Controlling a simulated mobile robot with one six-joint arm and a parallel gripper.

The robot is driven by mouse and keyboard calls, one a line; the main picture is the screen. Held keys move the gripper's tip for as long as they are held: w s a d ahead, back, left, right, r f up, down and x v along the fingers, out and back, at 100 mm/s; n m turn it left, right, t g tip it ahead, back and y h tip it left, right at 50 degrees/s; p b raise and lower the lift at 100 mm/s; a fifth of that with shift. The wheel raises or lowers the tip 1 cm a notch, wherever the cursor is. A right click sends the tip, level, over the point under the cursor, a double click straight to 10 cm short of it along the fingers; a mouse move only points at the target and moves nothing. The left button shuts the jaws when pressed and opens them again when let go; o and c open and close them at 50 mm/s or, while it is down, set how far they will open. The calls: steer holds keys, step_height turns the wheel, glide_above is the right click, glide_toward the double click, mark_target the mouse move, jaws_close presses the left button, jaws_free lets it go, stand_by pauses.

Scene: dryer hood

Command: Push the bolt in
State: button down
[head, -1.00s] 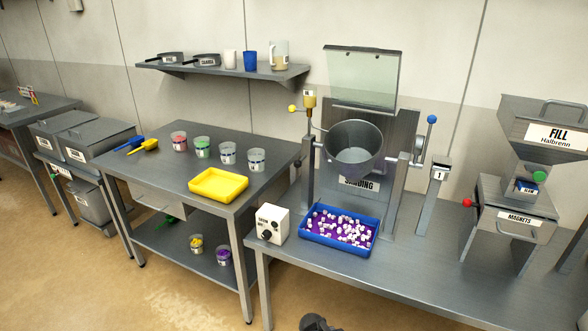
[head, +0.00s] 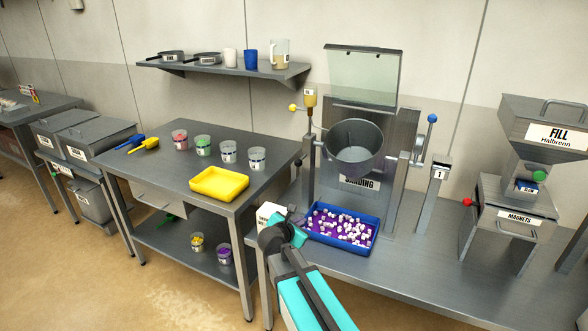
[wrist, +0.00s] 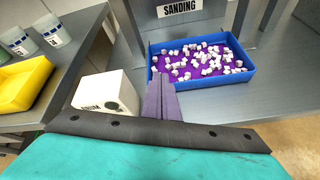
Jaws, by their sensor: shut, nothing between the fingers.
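My gripper (wrist: 160,82) is shut and empty in the wrist view, its purple fingers pointing at the blue tray's near left edge, beside the white control box. The sanding machine (head: 397,177) holds a steel drum (head: 353,158). A thin rod with a yellow ball (head: 293,107) sticks out left of the drum, and a lever with a blue ball (head: 432,118) stands at its right. No label shows which part is the bolt. My gripper is apart from both, in front of and below the drum.
The blue tray (head: 312,237) of white pieces lies before the machine. The white control box (wrist: 92,92) is left of it. The fill hopper (head: 540,112) and magnets unit (head: 483,225) stand right. A yellow tray (head: 219,195) is on the left table.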

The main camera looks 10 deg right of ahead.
mark_target(300, 161)
steer(key=w+a+r+n+t, duration=0.2)
steer(key=r+n, duration=0.1)
steer(key=r, duration=0.4)
steer(key=w+a+r+n+t, duration=0.1)
steer(key=w+a+r+n, duration=0.1)
steer(key=r, duration=0.6)
steer(key=shift+w+a+n+t, duration=0.35)
steer(key=shift+n+t, duration=0.05)
steer(key=shift+p+x, duration=2.2)
steer(key=shift+x, duration=4.8)
steer(key=shift+w+d, duration=0.5)
steer(key=shift+w, duration=0.2)
steer(key=shift+w+d, duration=0.45)
steer(key=shift+w, duration=0.15)
steer(key=shift+d+r, duration=0.15)
steer(key=shift+w, duration=0.1)
